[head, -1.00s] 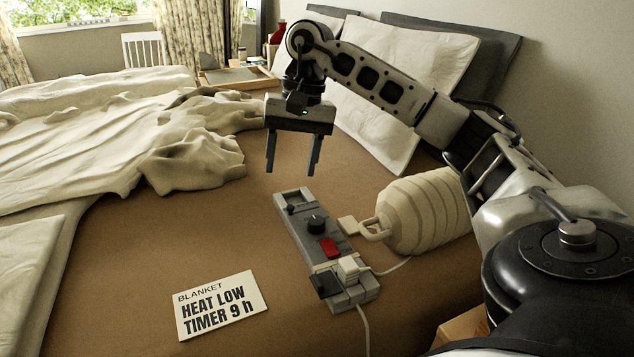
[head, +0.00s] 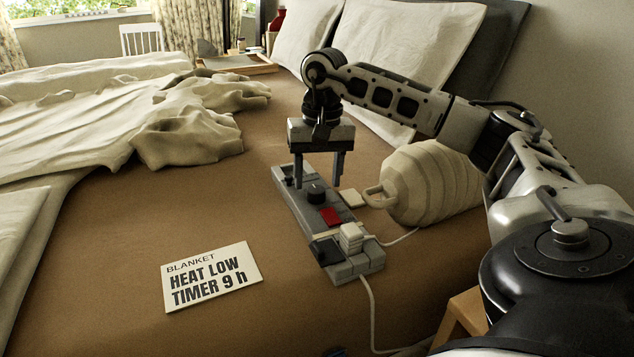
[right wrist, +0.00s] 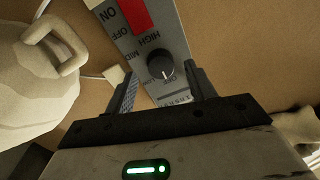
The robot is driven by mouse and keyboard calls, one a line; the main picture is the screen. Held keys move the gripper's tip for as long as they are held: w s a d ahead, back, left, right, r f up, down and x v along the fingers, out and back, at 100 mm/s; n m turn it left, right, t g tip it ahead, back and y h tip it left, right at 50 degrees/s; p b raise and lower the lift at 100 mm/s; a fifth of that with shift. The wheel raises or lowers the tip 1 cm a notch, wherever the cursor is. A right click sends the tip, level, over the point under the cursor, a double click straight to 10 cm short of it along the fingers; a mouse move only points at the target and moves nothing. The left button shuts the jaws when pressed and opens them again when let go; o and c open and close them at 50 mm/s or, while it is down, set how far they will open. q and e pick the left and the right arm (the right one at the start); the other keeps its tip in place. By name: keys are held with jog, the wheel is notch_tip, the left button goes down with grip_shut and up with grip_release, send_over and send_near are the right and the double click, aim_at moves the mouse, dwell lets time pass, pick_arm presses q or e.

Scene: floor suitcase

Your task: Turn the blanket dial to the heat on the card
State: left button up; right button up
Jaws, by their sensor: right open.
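The grey control box (head: 350,258) lies on the brown bed surface, with the round black dial (head: 317,191) near its far end. A white card (head: 212,277) reads BLANKET, HEAT LOW, TIMER 9 h. My right gripper (head: 318,178) points down over the box's far end, its open fingers on either side of the dial's area. In the right wrist view the gripper (right wrist: 164,88) holds nothing. My left gripper is out of view.
A red switch (head: 331,216) and a pale plug (head: 351,236) sit on the box, nearer than the dial. A cream ribbed jug-like object (head: 430,185) lies close to the right. A rumpled blanket (head: 190,135) lies left. The bed around the card is clear.

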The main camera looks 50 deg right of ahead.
jog(key=shift+f, duration=1.1)
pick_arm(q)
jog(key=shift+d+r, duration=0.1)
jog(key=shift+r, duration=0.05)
pick_arm(e)
jog(key=c, duration=1)
